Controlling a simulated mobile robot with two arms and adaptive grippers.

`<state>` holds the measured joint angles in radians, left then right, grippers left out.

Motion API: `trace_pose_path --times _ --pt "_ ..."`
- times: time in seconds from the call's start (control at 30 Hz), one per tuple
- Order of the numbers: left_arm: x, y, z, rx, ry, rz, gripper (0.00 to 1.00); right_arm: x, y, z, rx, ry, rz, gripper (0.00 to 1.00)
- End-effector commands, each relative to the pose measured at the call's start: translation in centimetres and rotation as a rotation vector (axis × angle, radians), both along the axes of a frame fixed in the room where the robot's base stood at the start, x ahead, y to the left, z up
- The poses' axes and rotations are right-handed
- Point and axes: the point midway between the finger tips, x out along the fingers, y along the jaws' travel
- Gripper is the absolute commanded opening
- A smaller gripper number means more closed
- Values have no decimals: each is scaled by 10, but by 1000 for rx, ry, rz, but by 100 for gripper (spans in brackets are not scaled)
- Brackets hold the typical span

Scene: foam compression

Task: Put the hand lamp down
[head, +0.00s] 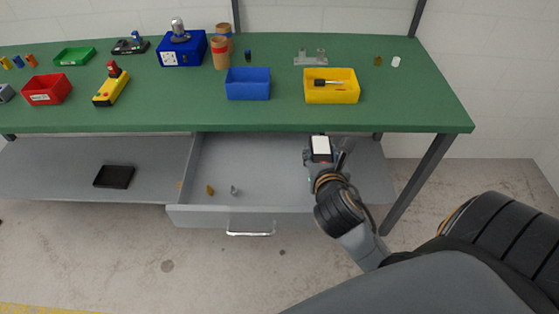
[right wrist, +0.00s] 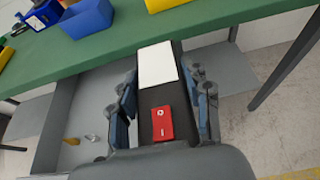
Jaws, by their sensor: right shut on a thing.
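The hand lamp (head: 320,146) is a dark block with a white panel on one end. In the right wrist view the lamp (right wrist: 157,65) also shows a red switch. My right gripper (head: 328,157) is shut on it, with one finger on each side of the dark body, as the right wrist view (right wrist: 163,90) shows. In the head view the lamp appears over the right part of the open drawer, just below the front edge of the green workbench (head: 290,120). Its underside is hidden, and I cannot tell its exact height. My left gripper is not in view.
The open grey drawer (head: 265,175) holds a brass piece (head: 210,189) and a silver piece (head: 234,190). On the bench are a blue bin (head: 248,90), a yellow bin (head: 332,97) and a grey bracket (head: 310,61). The bench's right part is mostly clear.

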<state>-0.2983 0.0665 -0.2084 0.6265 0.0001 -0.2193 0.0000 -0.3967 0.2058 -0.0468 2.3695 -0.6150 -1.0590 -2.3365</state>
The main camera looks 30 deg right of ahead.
Motion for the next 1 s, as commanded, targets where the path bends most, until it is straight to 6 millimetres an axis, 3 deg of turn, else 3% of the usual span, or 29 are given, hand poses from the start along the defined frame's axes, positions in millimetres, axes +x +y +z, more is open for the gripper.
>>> trace_pose_path --times 0.2,0.4,0.67,0.83,1.0 --pt "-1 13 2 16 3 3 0 55 14 -23 3 -3 -1 8" --pt "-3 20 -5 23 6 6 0 82 20 -62 2 -1 0 8" --pt "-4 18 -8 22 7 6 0 98 23 -81 0 -1 0 8" --pt "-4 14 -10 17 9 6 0 97 24 -106 2 3 0 8" --pt "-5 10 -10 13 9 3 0 98 24 -111 0 -1 2 8"
